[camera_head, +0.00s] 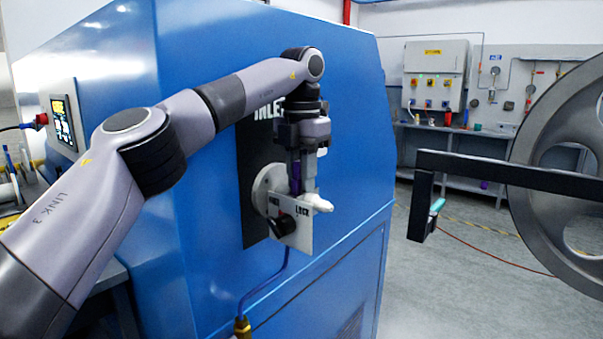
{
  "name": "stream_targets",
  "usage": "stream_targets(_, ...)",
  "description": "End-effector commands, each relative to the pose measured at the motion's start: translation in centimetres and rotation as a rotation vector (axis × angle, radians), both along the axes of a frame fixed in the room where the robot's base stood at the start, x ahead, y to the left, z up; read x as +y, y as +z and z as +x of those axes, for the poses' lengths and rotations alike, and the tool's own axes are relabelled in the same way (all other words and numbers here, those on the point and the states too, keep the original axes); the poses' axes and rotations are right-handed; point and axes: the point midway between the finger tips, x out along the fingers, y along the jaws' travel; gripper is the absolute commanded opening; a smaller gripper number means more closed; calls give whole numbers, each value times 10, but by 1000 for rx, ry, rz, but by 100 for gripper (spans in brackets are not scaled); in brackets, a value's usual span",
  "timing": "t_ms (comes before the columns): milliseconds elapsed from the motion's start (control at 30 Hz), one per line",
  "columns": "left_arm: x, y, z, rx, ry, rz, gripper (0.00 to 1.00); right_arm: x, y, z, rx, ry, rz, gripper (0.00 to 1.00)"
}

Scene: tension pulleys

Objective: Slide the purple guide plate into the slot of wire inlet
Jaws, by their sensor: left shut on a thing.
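The wire inlet is a pale round flange (264,184) with a light plate marked LOCK (302,238), on a black panel of the blue machine. The panel's label, partly hidden by my arm, begins INLE. My left gripper (303,178) points down just above the inlet and is shut on the purple guide plate (294,178). Only a narrow upright purple strip shows between the fingers. The plate's lower end is close to the top of the inlet; I cannot tell whether it is inside the slot. My right gripper is not in view.
The blue machine (355,150) fills the middle. A white knob (318,203) sticks out beside the inlet, and a blue hose (263,285) hangs below. At right, a dark bar (500,172) juts out before a large grey wheel (535,215). A workbench stands at the back.

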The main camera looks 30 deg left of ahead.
Motion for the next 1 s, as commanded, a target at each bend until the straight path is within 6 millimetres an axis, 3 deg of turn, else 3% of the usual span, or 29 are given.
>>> stream_targets(1000,-2,-3,-1,17,-4,-2,0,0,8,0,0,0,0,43)
